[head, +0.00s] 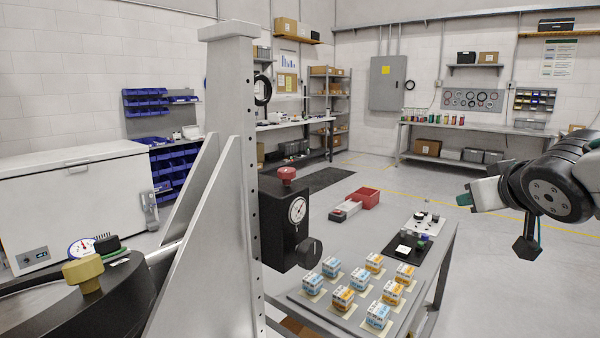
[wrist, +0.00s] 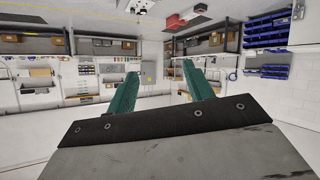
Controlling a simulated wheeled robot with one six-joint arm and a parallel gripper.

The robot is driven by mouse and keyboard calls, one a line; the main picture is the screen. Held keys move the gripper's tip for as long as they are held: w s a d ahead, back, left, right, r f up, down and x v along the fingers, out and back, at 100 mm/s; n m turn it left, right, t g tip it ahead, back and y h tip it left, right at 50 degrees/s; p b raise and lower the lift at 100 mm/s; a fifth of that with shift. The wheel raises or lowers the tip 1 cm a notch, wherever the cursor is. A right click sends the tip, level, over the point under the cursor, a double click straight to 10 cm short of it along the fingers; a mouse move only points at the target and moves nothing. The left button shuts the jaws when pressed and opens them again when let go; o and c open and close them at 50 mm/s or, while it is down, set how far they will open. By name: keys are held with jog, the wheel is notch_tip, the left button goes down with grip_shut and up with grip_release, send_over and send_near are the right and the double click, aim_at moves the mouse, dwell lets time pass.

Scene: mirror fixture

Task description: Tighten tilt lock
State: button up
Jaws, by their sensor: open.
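No part is labelled as the tilt lock, so I cannot tell which knob it is. A black block (head: 273,225) on the pale grey upright carries a red knob (head: 286,174) on top, a round white gauge (head: 297,210), and a dark knob (head: 310,252) at its lower right. A brass-coloured knob (head: 83,273) sits on a dark round body at lower left. My gripper (head: 465,199) is at the right edge, far from these knobs. In the wrist view my gripper (wrist: 160,88) shows two teal fingers apart, with nothing between them. No knob shows there.
A grey table (head: 290,296) in front of the upright holds several small blue and orange boxes (head: 343,297) and a black tray (head: 415,252). A white chest freezer (head: 75,205) stands at left. Floor is open between table and arm.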

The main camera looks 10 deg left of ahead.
jog(key=w+a+r+n+t+y, duration=0.2)
jog(key=w+a+r+n+y, duration=0.25)
jog(key=w+a+y, duration=0.35)
jog(key=n+g+y, duration=1)
jog(key=n+g, duration=0.1)
jog(key=g, duration=0.4)
send_near(287, 177)
jog(key=w+a, duration=0.2)
jog(key=a, duration=0.7)
jog(key=shift+s, duration=0.25)
jog(key=shift+d, duration=0.1)
jog(key=c, duration=1)
